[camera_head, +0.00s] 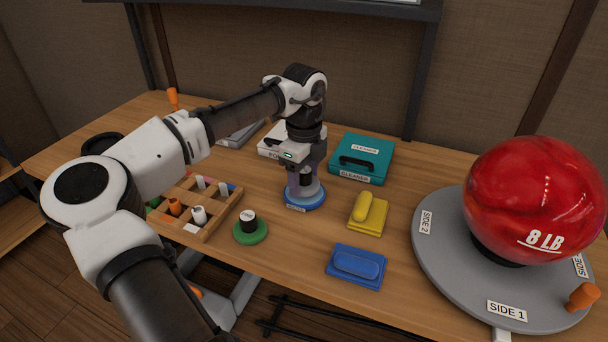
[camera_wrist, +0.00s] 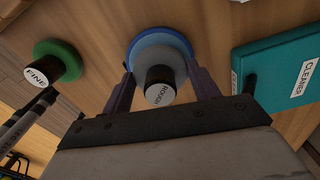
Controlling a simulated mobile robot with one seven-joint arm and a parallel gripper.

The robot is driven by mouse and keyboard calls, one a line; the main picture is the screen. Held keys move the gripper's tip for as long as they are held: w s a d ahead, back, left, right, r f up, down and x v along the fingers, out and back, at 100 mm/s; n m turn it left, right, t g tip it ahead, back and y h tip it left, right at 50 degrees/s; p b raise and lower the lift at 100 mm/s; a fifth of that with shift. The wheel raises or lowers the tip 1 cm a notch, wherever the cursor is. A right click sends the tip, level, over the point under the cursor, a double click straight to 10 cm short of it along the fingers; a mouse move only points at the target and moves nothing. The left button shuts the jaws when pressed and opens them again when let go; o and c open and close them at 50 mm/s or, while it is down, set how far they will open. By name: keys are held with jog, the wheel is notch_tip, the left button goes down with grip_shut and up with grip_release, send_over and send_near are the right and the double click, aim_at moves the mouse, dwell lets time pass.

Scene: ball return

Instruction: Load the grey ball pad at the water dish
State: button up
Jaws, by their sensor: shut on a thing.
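The round blue water dish (camera_head: 318,199) stands on the table below my gripper, with a small label on its front. It also shows in the wrist view (camera_wrist: 160,36). A paler grey-blue round pad (camera_wrist: 152,50) lies inside its blue rim. The pad has a black knob labelled ROUGH (camera_wrist: 160,94). In the head view my gripper (camera_head: 304,186) hides part of the dish. Whether the pad touches the dish floor cannot be told.
A green pad with a FINE knob (camera_head: 249,226) is to the left. Yellow (camera_head: 367,213) and blue (camera_head: 356,265) blocks lie right. A teal cleaner case (camera_head: 361,158) stands behind. A wooden rack (camera_head: 222,219) is left; a red ball (camera_head: 535,195) sits on a grey turntable (camera_head: 440,250).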

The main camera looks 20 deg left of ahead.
aim_at(304, 170)
jog(key=shift+f, duration=0.55)
dwell(0.7)
jog(key=shift+p, duration=0.45)
dwell(2.0)
notch_tip(304, 170, up, 7)
jog(key=p, duration=0.7)
jog(key=shift+p, duration=0.35)
dwell(0.6)
